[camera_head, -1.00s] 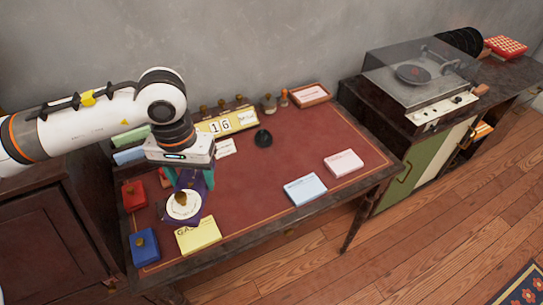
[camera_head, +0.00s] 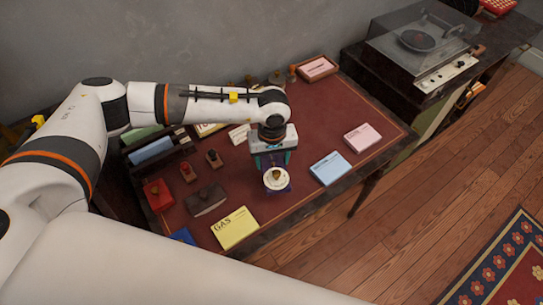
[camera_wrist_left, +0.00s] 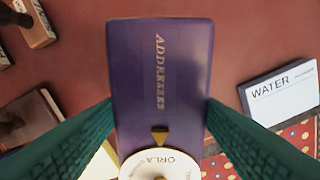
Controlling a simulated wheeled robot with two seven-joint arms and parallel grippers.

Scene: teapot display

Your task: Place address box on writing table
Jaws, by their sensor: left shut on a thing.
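The address box is a purple case lettered ADDRESSES, with a round cream dial and a brass pointer. It fills the middle of the left wrist view (camera_wrist_left: 158,75); in the head view its dial end (camera_head: 277,180) shows below my left gripper (camera_head: 272,160). The gripper's green fingers are shut on the box from both sides. The box is over the front middle of the writing table (camera_head: 330,105), which has a red top. I cannot tell whether it touches the top. My right gripper is not in view.
A yellow GAS pad (camera_head: 236,228) and a dark blotter (camera_head: 206,200) lie left of the box. A blue WATER pad (camera_head: 329,168) and a pink pad (camera_head: 362,137) lie to its right. Stamps and a file rack (camera_head: 155,150) stand left. Red top is clear behind the pads.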

